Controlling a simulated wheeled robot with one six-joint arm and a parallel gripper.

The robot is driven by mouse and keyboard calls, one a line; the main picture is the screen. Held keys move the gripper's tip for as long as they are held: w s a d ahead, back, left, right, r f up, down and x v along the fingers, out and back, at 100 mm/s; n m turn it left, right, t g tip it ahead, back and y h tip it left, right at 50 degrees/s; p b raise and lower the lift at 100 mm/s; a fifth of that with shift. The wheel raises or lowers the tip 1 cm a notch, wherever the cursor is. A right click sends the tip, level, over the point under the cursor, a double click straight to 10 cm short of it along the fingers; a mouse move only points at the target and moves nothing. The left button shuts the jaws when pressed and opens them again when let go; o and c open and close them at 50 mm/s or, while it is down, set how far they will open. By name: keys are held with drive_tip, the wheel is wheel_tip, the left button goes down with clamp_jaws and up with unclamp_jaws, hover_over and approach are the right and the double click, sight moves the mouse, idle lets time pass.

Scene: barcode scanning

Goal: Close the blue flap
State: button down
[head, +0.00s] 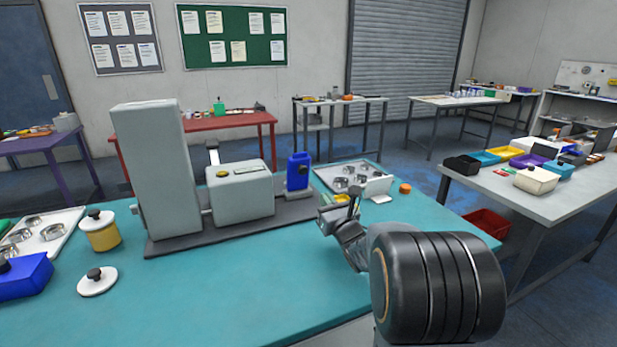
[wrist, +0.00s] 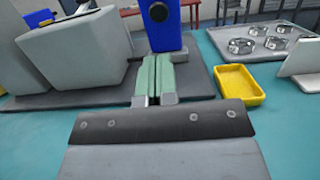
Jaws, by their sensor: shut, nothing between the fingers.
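The blue flap (head: 299,171) appears as an upright blue piece at the right end of the grey machine (head: 240,194), on its dark base plate. In the wrist view the blue piece (wrist: 164,36) stands straight ahead, with a dark round part on its face and its top cut off by the frame. My gripper (head: 328,213) is to the right of the blue piece and nearer in the head view. In the wrist view its green fingers (wrist: 154,62) are shut together and empty, pointing at the lower part of the blue piece. I cannot tell whether they touch it.
A yellow tray (wrist: 237,90) lies right of my fingers. A grey tray with metal parts (head: 347,180), a white stand (head: 377,188) and an orange round item (head: 405,188) are beyond. A yellow canister (head: 101,234) and white lid (head: 97,281) stand left. The front teal tabletop (head: 220,295) is clear.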

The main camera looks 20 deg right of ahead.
sight(305, 170)
drive_tip(key=p+x, duration=0.3)
drive_tip(key=x, duration=0.9)
drive_tip(key=shift+w, duration=0.3)
